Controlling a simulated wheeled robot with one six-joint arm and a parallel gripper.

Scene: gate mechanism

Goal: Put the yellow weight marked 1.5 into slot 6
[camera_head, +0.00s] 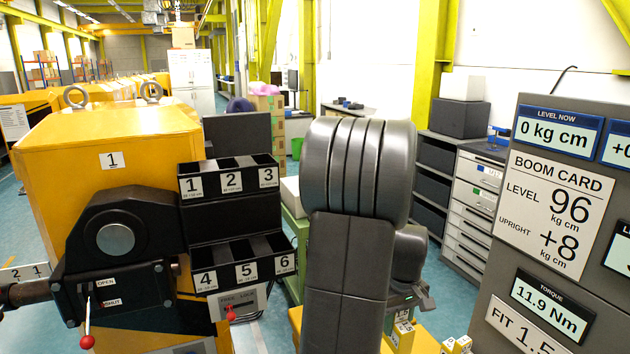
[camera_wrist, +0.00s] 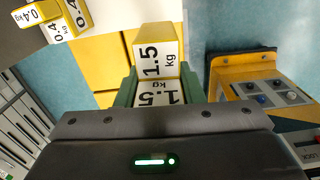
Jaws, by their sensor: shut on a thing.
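The yellow weight marked 1.5 kg (camera_wrist: 156,48) is between the green fingers of my gripper (camera_wrist: 158,84) in the wrist view. Two of its white labels face the camera, and the gripper is shut on it. In the head view my arm hides most of the gripper; a yellow block (camera_head: 401,338) below it looks to be this weight. Slot 6 (camera_head: 283,262) is the right compartment of the lower black rack on the yellow machine. It lies left of my arm, well apart from the gripper, and its front label is clear.
Slots 1, 2 and 3 (camera_head: 230,181) form the upper rack. Small yellow 0.4 kg weights (camera_wrist: 50,22) stand nearby at the wrist view's upper left. A control box with buttons (camera_wrist: 262,95) is at the right. The boom card panel (camera_head: 548,215) stands at the right.

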